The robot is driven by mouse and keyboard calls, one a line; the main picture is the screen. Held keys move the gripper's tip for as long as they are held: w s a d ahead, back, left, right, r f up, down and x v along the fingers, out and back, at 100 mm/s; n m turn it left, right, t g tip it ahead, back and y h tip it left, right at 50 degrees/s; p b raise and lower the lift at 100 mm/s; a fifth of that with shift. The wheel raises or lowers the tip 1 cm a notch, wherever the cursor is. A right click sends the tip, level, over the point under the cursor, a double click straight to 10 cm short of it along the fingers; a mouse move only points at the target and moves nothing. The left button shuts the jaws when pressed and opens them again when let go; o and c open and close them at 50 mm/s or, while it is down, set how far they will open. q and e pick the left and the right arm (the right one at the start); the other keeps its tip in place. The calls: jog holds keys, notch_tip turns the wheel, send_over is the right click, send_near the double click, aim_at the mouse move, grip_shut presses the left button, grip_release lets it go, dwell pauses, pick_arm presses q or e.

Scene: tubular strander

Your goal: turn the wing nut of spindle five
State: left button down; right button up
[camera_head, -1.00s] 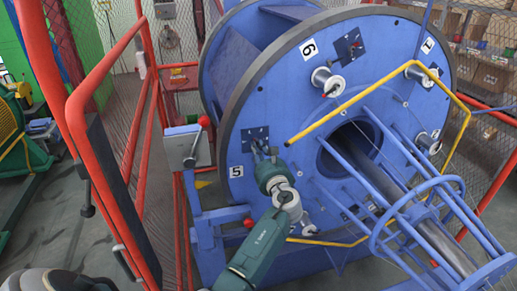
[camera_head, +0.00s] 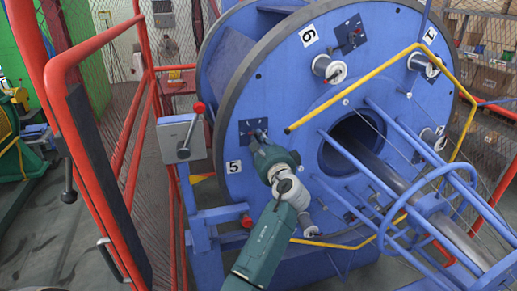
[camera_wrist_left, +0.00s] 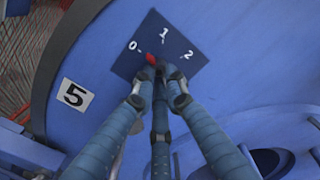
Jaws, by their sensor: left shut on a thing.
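The spindle five station is a dark blue plate on the blue disc (camera_head: 320,100), beside a white label "5" (camera_head: 233,167). In the left wrist view the plate (camera_wrist_left: 170,30) carries the marks 0, 1 and 2. My left gripper (camera_head: 262,150) is at this plate in the head view. In the left wrist view its fingers (camera_wrist_left: 156,80) are closed together on the wing nut (camera_wrist_left: 151,59). Only a red tip of the nut shows, near the 0 mark; the fingers hide the rest. My right gripper is not in view.
A red guard rail (camera_head: 65,110) stands at the left. A grey control box (camera_head: 181,139) with a red-knobbed lever stands left of the disc. A bent yellow bar (camera_head: 350,100) crosses the disc's front, and a blue tube cage (camera_head: 430,210) juts out at the right.

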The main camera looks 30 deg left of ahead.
pick_arm(q)
jog(key=shift+f+n+b, duration=0.1)
jog(key=shift+n+b, duration=1.6)
jog(key=shift+n, duration=0.3)
jog(key=c, duration=1.8)
grip_release()
jog(key=shift+d, duration=0.1)
jog(key=shift+o, duration=0.2)
jog(key=shift+s+r, duration=0.15)
jog(key=shift+r, duration=0.05)
jog(key=shift+d, duration=0.1)
jog(key=v, duration=0.7)
